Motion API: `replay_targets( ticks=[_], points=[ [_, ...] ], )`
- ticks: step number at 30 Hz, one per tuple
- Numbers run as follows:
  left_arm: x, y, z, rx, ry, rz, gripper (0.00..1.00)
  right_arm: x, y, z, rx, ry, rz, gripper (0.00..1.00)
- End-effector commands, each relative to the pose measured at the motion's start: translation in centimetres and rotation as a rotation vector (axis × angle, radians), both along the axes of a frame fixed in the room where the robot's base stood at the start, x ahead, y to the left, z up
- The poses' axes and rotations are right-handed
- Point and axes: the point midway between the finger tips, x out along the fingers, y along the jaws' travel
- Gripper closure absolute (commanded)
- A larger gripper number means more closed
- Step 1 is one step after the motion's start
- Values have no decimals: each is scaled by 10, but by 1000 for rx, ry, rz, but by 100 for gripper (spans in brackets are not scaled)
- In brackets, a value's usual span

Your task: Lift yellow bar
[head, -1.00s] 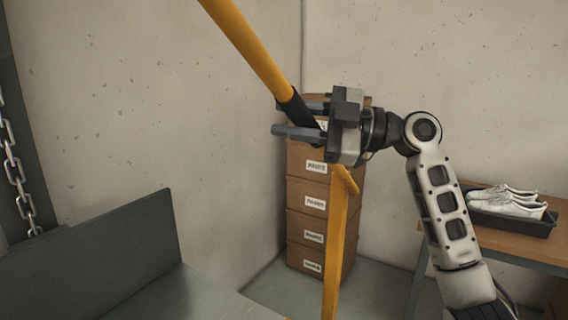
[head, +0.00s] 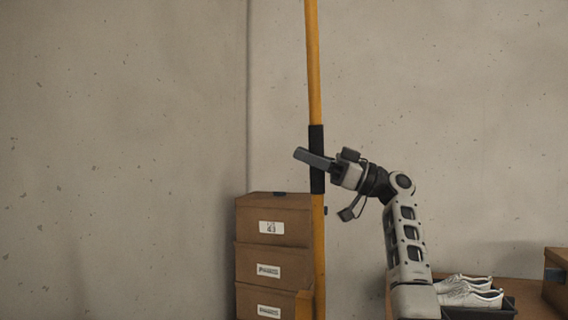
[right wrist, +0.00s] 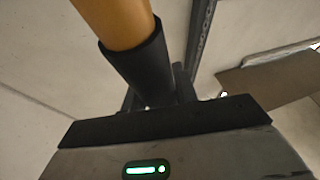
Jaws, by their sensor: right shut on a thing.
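The yellow bar (head: 314,75) stands almost upright in the head view, running out of the top of the picture. A black grip sleeve (head: 317,140) wraps its middle part. My right gripper (head: 318,161) is shut on the bar at this black sleeve. In the right wrist view the yellow bar (right wrist: 112,20) and its black sleeve (right wrist: 140,62) run down into the jaws. The gripper body hides the lower part there. My left gripper is not in view.
A stack of brown boxes (head: 272,240) stands against the wall, just left of the bar. White shoes (head: 468,291) sit in a dark tray (head: 495,312) on a table at the lower right. A brown box (head: 556,268) is at the right edge. The wall above is bare.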

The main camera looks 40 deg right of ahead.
Motion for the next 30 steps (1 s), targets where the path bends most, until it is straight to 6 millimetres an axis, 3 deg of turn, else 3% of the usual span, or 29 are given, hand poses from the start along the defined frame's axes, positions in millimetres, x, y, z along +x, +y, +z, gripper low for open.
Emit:
replay_targets(
  ticks=[6,18,19,21,30],
  points=[
    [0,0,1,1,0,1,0,-2,-13,0,32,20,-3,100],
    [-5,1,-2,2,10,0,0,-2,-15,0,35,26,-4,100],
    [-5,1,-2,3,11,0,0,-2,-15,-1,35,26,-4,68],
    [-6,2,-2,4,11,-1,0,-2,-15,-1,34,27,-4,50],
    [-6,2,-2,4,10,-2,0,-4,-16,0,35,23,-4,50]
  ],
)
